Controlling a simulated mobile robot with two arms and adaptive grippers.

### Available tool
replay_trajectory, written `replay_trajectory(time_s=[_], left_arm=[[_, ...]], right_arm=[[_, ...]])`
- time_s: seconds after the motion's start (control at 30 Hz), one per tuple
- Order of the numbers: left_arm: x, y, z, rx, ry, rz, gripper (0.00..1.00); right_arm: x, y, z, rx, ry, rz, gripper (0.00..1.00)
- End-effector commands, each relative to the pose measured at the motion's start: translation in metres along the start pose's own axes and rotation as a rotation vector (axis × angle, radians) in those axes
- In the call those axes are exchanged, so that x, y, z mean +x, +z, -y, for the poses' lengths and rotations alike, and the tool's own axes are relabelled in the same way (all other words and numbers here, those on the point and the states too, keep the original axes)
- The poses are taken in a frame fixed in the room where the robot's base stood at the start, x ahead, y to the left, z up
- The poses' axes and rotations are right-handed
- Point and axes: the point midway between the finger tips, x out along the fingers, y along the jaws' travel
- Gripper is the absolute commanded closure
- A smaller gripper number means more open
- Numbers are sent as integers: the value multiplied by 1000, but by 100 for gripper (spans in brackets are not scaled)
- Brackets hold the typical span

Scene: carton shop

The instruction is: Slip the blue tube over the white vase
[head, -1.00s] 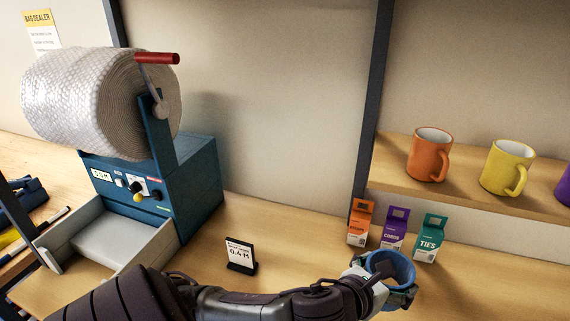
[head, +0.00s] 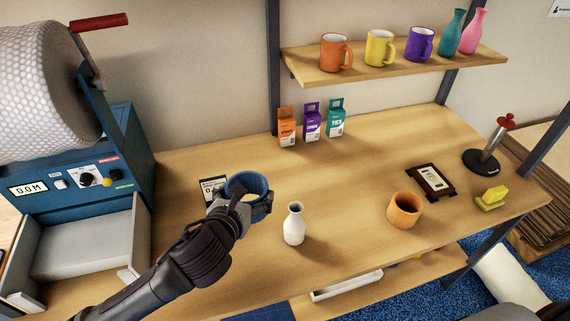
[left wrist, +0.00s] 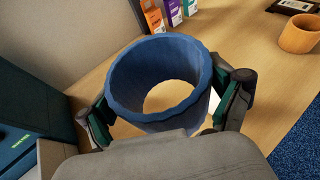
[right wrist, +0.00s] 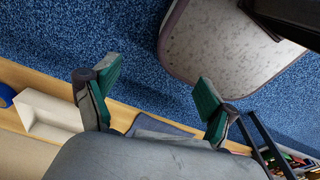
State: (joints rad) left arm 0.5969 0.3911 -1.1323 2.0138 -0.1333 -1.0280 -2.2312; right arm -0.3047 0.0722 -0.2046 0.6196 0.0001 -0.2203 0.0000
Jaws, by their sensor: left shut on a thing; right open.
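The blue tube (head: 250,183) is a short, wide, open ring held above the table. My left gripper (head: 243,199) is shut on it, with a finger on each side; the tube (left wrist: 160,82) fills the middle of the left wrist view, and the table shows through its opening. The white vase (head: 294,225) stands upright on the table to the right of the tube, apart from it, narrow at the neck. My right gripper (right wrist: 153,95) is open and empty in the right wrist view, over blue carpet and a lower wooden surface.
An orange cup-like ring (head: 404,210) stands right of the vase, with a dark frame (head: 430,182) and a stamp-like stand (head: 482,160) beyond. Several small cartons stand behind. The blue sealer machine (head: 75,165) is at left. Table around the vase is clear.

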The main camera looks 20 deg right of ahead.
Motion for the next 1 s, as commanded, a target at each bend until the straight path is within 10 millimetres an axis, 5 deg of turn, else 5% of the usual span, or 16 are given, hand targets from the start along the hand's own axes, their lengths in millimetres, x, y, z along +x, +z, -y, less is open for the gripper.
replay_trajectory(time_s=[0.1,0.3,1.0], left_arm=[[18,28,46,49,-109,4,22],[35,41,86,91,-215,0,22],[54,0,93,94,-234,-1,22]], right_arm=[[-20,-2,-8,3,10,0,16],[-30,-5,-19,3,23,-3,16],[18,-4,-1,1,1,-6,16]])
